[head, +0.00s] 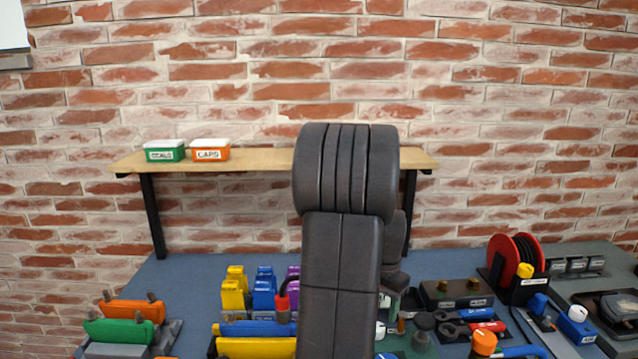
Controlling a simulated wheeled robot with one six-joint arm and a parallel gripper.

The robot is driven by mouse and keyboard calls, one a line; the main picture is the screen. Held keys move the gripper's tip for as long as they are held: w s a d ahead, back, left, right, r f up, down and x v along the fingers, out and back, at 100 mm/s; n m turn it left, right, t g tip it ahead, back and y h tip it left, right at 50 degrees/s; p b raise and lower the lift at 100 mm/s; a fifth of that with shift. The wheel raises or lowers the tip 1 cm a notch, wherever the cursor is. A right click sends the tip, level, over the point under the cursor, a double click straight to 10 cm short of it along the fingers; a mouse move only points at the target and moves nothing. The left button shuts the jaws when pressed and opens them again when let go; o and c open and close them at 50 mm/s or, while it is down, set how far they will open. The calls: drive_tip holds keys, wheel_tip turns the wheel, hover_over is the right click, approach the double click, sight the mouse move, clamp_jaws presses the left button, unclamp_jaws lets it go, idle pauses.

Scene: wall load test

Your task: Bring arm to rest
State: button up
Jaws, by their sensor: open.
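My dark arm stands upright in the middle of the head view. Its thick rounded joint is at the top, in front of the wooden shelf (265,160). A long link runs down from it to the bottom edge. A smaller dark part of the arm shows behind it on the right. I cannot make out my gripper or its fingers; the arm links hide that area. The arm also covers the middle of the blue-grey bench top (205,272).
A green box (164,151) and an orange box (210,150) stand on the shelf. Coloured bins (263,290) and green and orange holders (120,331) are left of my arm. A red cable reel (505,258), tools and connectors crowd the right. A brick wall (230,70) closes the back.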

wheel_tip(320, 180, down, 6)
drive_tip(key=shift+f, duration=0.15)
drive_tip(key=m, duration=0.5)
drive_tip(key=m+p, duration=0.1)
drive_tip(key=m, duration=0.7)
drive_tip(key=shift+m, duration=0.4)
drive_tip(key=shift+m+p, duration=0.55)
drive_tip(key=shift+m, duration=1.35)
